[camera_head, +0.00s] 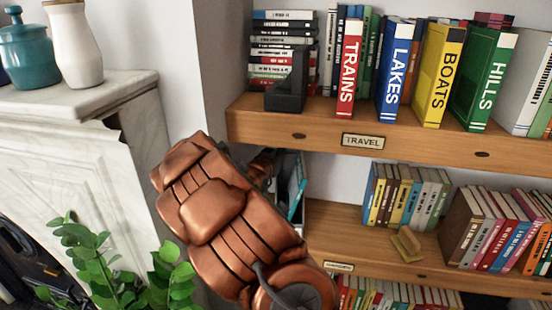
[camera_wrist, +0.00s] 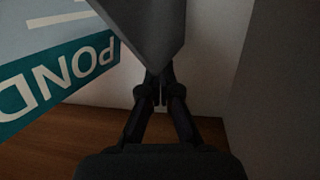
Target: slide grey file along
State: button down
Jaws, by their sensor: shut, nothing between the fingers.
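The grey file (camera_wrist: 150,30) fills the upper middle of the wrist view, its lower corner pointing down at my fingertips. In the head view the file (camera_head: 284,178) stands on the middle shelf at its left end, partly hidden by my arm. A teal and pale blue book marked POND (camera_wrist: 60,75) sits at the file's left in the wrist view. My gripper (camera_wrist: 160,88) is shut and empty, with its fingertips right by the file's lower corner; I cannot tell whether they touch. In the head view my arm hides most of the gripper.
The upper shelf (camera_head: 318,132) juts out above, with TRAINS, LAKES, BOATS and HILLS books. The middle shelf (camera_head: 335,222) has bare wood right of my arm, then a row of books (camera_head: 408,194) and a small wooden object (camera_head: 407,244). A marble mantel (camera_head: 95,95) and plant (camera_head: 120,270) stand left.

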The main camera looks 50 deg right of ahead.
jog(key=f+v, duration=0.1)
jog(key=v, duration=1.1)
jog(key=shift+f, duration=0.3)
